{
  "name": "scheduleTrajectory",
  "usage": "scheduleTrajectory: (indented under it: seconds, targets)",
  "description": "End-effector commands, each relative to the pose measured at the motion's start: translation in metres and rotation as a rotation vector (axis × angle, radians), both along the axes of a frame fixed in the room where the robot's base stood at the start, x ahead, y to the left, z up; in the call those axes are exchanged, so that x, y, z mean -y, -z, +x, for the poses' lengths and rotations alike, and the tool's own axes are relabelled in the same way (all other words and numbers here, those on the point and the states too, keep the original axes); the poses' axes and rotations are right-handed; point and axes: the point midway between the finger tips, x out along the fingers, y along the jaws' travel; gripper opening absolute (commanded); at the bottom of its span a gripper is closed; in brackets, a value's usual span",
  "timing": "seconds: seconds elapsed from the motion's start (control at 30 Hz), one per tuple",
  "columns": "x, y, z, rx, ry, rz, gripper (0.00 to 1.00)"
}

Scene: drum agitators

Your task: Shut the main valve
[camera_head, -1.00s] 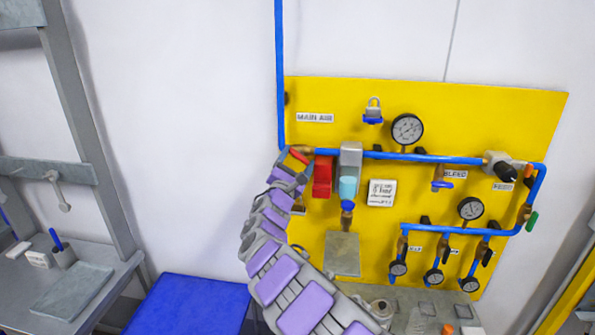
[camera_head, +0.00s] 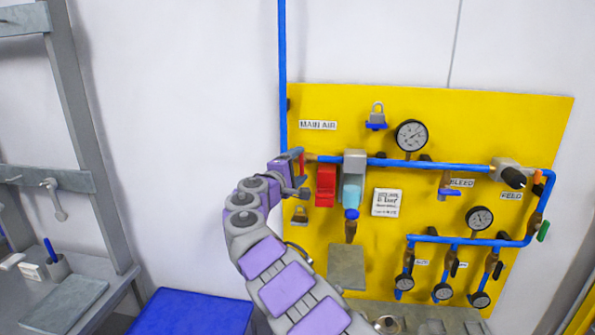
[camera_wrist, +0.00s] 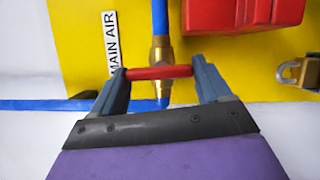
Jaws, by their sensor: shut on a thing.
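The main valve's red handle (camera_head: 302,161) is at the left end of the horizontal blue pipe, just below the "MAIN AIR" label (camera_head: 318,125). In the wrist view the red handle (camera_wrist: 150,72) lies across the brass valve body (camera_wrist: 161,50), crosswise to the blue pipe there. My gripper (camera_head: 297,168) is at the handle. In the wrist view my gripper (camera_wrist: 157,80) has a finger at each end of the red bar and is shut on it. The lower part of the valve is partly hidden behind the handle and gripper.
A red box-shaped part (camera_head: 326,184) and a grey and light-blue unit (camera_head: 353,180) stand close to the right. A blue box (camera_head: 190,313) is at lower left.

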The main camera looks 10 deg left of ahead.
Motion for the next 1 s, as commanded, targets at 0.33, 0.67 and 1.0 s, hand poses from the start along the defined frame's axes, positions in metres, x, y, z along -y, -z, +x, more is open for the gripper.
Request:
scheduleTrajectory:
  seconds: [0.33,0.67,1.0]
  targets:
    - [0.0025,0.0048,0.0007,-0.004,0.005,0.130,0.46]
    - [0.0063,0.0053,0.0012,-0.006,0.008,0.152,0.46]
    - [0.0087,0.0048,0.0016,-0.006,0.009,0.152,0.90]
